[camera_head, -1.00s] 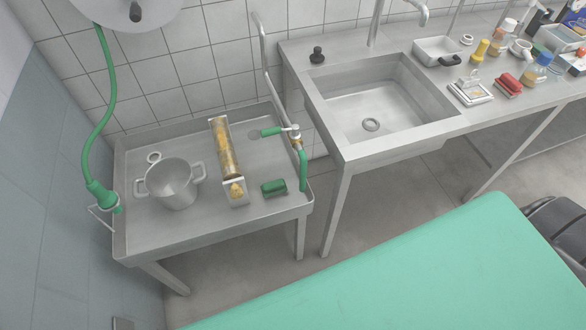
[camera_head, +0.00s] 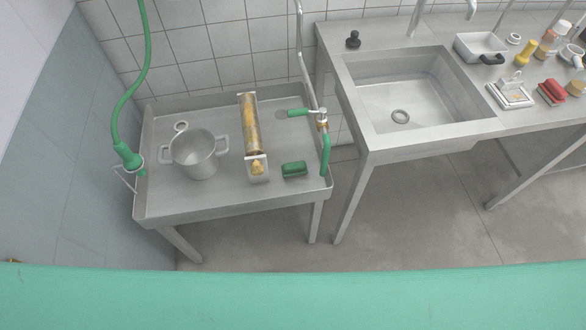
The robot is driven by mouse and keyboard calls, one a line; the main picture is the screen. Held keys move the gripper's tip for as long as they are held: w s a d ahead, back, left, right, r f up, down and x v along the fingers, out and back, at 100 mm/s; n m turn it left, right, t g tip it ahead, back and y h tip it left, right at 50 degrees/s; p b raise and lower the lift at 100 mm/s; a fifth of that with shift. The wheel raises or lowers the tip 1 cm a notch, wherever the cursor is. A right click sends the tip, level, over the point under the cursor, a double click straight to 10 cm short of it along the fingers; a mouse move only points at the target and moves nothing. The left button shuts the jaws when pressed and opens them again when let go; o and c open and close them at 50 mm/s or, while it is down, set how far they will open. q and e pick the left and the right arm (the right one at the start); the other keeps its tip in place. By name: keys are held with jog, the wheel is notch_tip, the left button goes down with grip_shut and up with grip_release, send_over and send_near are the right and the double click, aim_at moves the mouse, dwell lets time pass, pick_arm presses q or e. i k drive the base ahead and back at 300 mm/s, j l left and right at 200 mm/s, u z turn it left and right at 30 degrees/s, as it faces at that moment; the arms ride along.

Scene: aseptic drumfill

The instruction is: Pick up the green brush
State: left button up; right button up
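The green brush (camera_head: 294,169) is a small dark green block lying on the steel tray table (camera_head: 222,204), near its front right corner. A steel holder with a yellowish cylinder (camera_head: 251,125) lies just left of it. The green handle and pipe (camera_head: 325,153) of a tap stand close to its right. Neither of my grippers shows in the head view.
A steel two-handled pot (camera_head: 194,155) and a small ring (camera_head: 181,126) are on the tray table's left half. A green hose (camera_head: 129,95) hangs at its left. A sink counter (camera_head: 385,158) stands right, holding bottles and a red brush (camera_head: 552,91). A green surface (camera_head: 290,298) spans the foreground.

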aim_at(295, 168)
jog(key=k+u, duration=0.4)
jog(key=k+j+u, duration=0.15)
jog(key=k+u, duration=0.25)
jog(key=k, duration=0.15)
